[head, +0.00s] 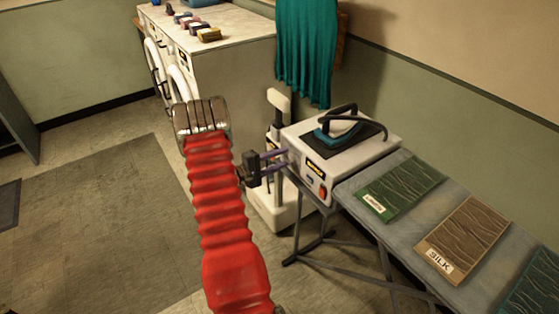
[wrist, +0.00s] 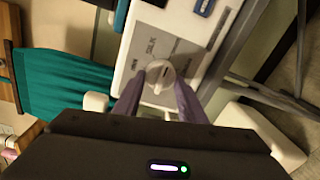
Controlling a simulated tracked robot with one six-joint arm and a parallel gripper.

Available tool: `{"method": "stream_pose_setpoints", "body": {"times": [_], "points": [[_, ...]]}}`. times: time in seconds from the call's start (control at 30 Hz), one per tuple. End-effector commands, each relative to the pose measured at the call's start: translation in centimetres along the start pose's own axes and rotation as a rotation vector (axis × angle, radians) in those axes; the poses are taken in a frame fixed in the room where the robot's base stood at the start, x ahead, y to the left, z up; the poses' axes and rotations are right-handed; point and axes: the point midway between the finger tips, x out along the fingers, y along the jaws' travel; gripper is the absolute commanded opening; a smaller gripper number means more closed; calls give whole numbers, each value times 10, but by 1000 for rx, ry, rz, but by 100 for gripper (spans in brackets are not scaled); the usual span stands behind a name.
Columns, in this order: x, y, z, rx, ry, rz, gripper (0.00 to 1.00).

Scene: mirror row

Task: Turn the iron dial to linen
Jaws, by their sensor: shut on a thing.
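The iron station (head: 312,171) is a white box with the iron (head: 338,128) resting on a dark pad on top. Its dial (wrist: 160,77) is a round pale knob on the front panel, with small lettering around it. One label looks like SILK; I cannot read the others surely, nor tell which setting the knob points to. My gripper (head: 285,160) reaches the panel from the left in the head view. In the wrist view its two purple fingers (wrist: 160,84) are shut on the dial, one on each side. The dial is hidden in the head view.
The station stands at the end of an ironing board (head: 400,215) bearing green, brown and teal cloth samples, one labelled SILK. White washing machines (head: 215,45) stand at the back. A teal cloth (head: 305,50) hangs behind. A white stand (head: 280,205) is close beside the station.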

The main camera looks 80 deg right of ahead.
Motion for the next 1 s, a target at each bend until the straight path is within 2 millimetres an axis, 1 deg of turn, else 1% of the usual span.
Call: {"method": "stream_pose_setpoints", "body": {"times": [0.7, 1.0], "points": [[2, -1, 4, 673, 51, 7, 15], [2, -3, 5, 918, 70, 9, 15]]}}
